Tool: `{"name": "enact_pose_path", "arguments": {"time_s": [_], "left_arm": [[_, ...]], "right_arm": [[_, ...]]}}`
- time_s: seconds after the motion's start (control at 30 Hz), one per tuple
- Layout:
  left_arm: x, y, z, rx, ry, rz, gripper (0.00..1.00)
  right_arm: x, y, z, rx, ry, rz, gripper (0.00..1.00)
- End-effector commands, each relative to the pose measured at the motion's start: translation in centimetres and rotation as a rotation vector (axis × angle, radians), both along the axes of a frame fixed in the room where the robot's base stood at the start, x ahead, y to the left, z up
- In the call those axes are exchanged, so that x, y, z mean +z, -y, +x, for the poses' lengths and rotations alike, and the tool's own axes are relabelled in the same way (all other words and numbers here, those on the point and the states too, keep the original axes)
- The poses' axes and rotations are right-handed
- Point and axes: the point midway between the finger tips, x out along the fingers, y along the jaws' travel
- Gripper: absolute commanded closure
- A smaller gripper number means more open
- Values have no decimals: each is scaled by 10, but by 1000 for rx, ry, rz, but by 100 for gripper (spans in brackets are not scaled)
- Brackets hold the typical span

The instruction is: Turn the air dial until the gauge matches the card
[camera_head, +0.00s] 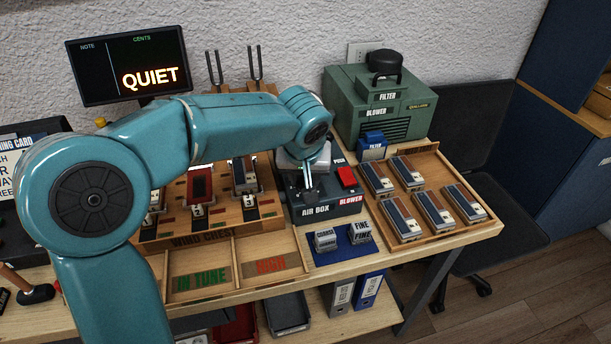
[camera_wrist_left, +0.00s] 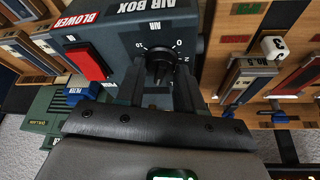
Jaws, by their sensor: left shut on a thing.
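The dark grey air box (camera_head: 330,207) stands at the middle of the bench. In the left wrist view its black air dial (camera_wrist_left: 159,64) sits on a face with a numbered scale, with 0 at upper right. My left gripper (camera_head: 309,190) reaches down over the box from the left. In the left wrist view my left gripper (camera_wrist_left: 160,82) has one finger on each side of the dial and is shut on it. I cannot make out a gauge in either view. A printed card (camera_head: 27,175) at the left edge is partly cut off and partly covered by my arm. My right gripper is out of view.
A red blower switch (camera_head: 346,176) sits on the air box beside the dial. The green blower (camera_head: 382,105) stands behind. A wooden tray (camera_head: 408,238) of reed blocks lies right, the wind chest (camera_head: 205,238) left. A screen (camera_head: 128,65) reads QUIET.

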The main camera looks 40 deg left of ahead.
Motion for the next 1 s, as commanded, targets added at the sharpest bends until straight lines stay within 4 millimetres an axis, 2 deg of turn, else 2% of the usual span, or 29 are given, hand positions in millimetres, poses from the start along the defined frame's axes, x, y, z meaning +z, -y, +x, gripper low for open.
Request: {"name": "enact_pose_path", "arguments": {"time_s": [0.5,1.0], "left_arm": [[4,-4,0,-440,5,1,94],[2,-5,0,-633,6,2,94]], "right_arm": [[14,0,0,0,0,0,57],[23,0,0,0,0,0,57]]}}
